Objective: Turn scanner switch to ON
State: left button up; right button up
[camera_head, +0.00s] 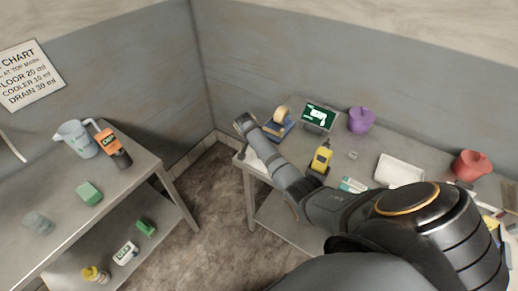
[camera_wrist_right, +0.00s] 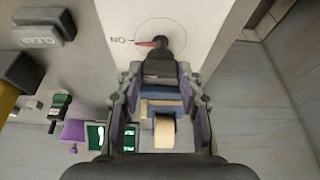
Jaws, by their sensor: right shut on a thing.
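The scanner switch (camera_wrist_right: 160,42) is a dark knob on a white panel (camera_wrist_right: 208,22), with a thin circle around it. Its red pointer (camera_wrist_right: 146,43) lies toward the ON label (camera_wrist_right: 119,40), which appears upside down in the right wrist view. My right gripper (camera_wrist_right: 160,66) is shut on the switch, and its fingers hide part of the knob. In the head view my right arm reaches across to the table's left end, and I cannot make out its fingertips there. My left gripper is in neither view.
A grey block marked CLEAN (camera_wrist_right: 38,35) stands beside the panel. Tape on a blue item (camera_head: 281,125), a green screen (camera_head: 319,116), a purple jug (camera_head: 361,120) and a yellow device (camera_head: 321,158) stand on the table. A second shelf table (camera_head: 60,205) stands left, across open floor.

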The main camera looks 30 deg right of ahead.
jog(key=shift+w+m, duration=0.1)
jog(key=shift+m, duration=0.3)
jog(key=o, duration=1.2)
jog(key=shift+c, duration=0.2)
jog(key=v, duration=1.2)
jog(key=shift+w, duration=0.1)
